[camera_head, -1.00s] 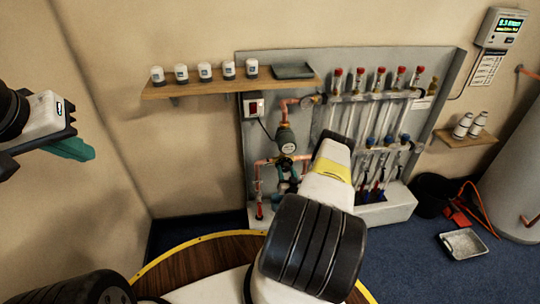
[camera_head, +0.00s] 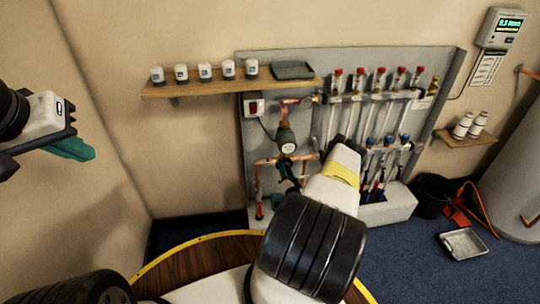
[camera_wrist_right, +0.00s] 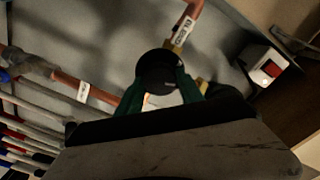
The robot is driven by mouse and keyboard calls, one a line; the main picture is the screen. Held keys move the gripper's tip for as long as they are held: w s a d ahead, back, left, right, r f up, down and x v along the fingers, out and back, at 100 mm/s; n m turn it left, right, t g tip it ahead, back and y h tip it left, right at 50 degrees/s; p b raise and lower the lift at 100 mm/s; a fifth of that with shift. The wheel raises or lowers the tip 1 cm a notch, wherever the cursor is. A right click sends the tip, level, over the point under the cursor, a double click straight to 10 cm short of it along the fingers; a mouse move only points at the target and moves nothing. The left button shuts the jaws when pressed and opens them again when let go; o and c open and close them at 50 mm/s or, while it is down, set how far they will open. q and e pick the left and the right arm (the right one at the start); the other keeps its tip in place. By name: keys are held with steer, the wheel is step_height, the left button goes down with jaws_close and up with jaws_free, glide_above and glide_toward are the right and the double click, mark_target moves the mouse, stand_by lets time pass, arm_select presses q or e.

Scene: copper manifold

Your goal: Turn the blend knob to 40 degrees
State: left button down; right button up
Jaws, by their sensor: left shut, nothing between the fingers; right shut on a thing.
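The blend knob (camera_wrist_right: 157,72) shows in the right wrist view as a dark round piece on copper pipework. My right gripper (camera_wrist_right: 160,86) has its green fingers on either side of the knob and is shut on it. In the head view my right gripper (camera_head: 288,172) is at the pipework below the grey pump (camera_head: 286,140); its fingers and my arm hide most of the knob there. The knob's angle cannot be read. My left gripper (camera_head: 74,149) is shut and empty, in the air at the far left.
A wooden shelf (camera_head: 210,88) with several small jars and a dark tray (camera_head: 294,70) is above left of the board. Clear tubes with red caps (camera_head: 380,78) stand to the right. A red switch box (camera_head: 253,105) sits left of the pump. A black bucket (camera_head: 433,194) stands on the floor.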

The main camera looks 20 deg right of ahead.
stand_by(0.5)
steer(key=o, duration=1.4)
steer(key=v, duration=0.7)
steer(key=shift+s+a, duration=0.15)
steer(key=shift+s, duration=0.25)
